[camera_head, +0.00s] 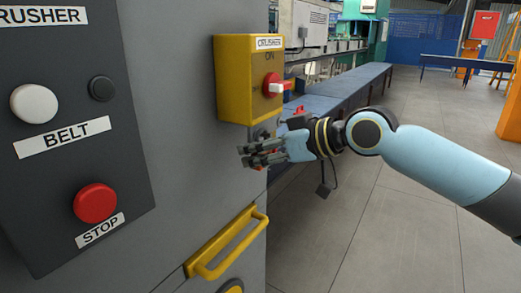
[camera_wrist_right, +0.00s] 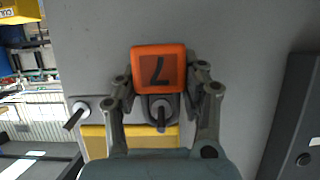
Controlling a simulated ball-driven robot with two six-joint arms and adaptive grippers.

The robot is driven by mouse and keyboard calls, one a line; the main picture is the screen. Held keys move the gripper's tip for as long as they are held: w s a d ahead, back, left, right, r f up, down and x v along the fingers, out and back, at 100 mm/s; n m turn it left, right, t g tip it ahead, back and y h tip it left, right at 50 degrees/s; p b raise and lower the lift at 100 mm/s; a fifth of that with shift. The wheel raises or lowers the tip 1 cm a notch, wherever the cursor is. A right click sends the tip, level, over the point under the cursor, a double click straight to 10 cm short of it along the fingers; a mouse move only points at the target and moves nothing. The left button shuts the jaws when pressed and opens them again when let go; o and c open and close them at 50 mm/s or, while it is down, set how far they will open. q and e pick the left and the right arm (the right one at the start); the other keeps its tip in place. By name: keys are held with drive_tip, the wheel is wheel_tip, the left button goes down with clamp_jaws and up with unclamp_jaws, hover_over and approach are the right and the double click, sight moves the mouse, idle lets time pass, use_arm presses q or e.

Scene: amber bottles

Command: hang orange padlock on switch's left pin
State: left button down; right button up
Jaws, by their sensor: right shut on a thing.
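The yellow switch box (camera_head: 235,85) with a red knob is on the grey cabinet's side face in the head view. Its lower part shows as a yellow patch (camera_wrist_right: 95,142) in the wrist view, which looks upside down. Two dark pins stick out by the box, one (camera_wrist_right: 75,115) clear and one (camera_wrist_right: 160,117) right by the padlock. My right gripper (camera_head: 258,156) is below the box. It is shut on the orange padlock (camera_wrist_right: 158,68), marked 7, between its fingers. I cannot tell whether the shackle is around the pin. My left gripper is out of view.
The dark panel (camera_head: 60,205) with buttons covers the cabinet's front at left. A yellow handle (camera_head: 225,245) juts out below my right gripper. A long dark blue bench (camera_head: 345,88) runs behind. Open floor (camera_head: 400,240) lies to the right.

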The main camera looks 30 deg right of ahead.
idle(0.3)
drive_tip(key=o, duration=1.3)
